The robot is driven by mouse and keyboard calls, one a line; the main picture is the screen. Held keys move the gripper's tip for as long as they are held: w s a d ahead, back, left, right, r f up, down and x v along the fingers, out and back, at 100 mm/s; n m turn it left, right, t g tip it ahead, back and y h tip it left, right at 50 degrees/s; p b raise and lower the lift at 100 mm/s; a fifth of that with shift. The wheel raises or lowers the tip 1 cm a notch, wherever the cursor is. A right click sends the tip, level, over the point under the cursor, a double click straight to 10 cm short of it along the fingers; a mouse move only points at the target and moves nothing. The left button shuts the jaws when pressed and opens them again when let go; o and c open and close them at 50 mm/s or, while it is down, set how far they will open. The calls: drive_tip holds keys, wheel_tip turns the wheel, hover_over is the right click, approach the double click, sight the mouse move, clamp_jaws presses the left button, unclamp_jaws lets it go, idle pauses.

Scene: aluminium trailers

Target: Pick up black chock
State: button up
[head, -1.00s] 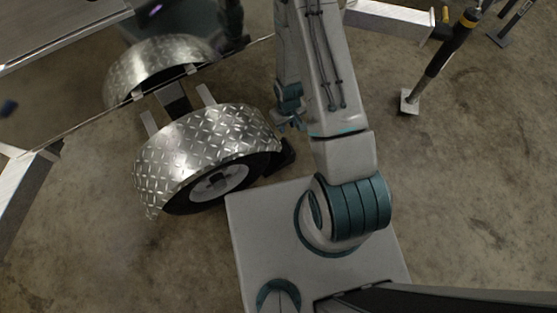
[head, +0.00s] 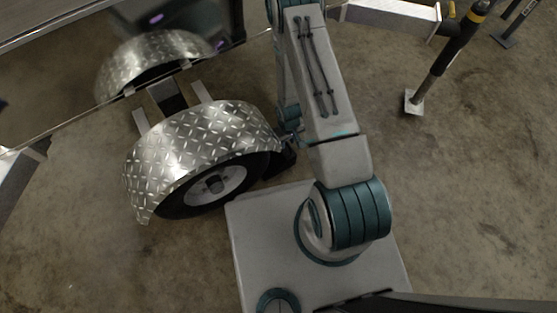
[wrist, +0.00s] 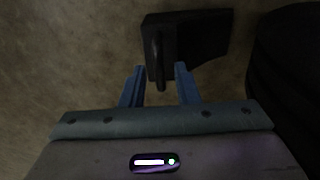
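The black chock (wrist: 200,36) lies on the floor in the upper middle of the wrist view, with a thin bar-like handle on its near side. In the head view the chock (head: 286,160) is a dark shape beside the wheel, partly hidden by my arm. My gripper (wrist: 160,78) is open, with its two blue fingers pointing at the chock. The handle's near end reaches toward the gap between the fingertips. I cannot tell how far above the handle the fingers are. In the head view my gripper is mostly hidden by the arm.
A tyre (wrist: 290,75) stands close on the right in the wrist view. In the head view the wheel (head: 215,187) sits under a diamond-plate fender (head: 190,140) on the trailer. A black jack leg (head: 450,60) stands at upper right. Concrete floor is clear at right.

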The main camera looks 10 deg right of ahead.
wheel_tip(320, 180, down, 3)
drive_tip(key=shift+r+b, duration=0.15)
drive_tip(key=shift+b, duration=0.25)
clamp_jaws()
drive_tip(key=shift+r, duration=0.1)
idle(0.9)
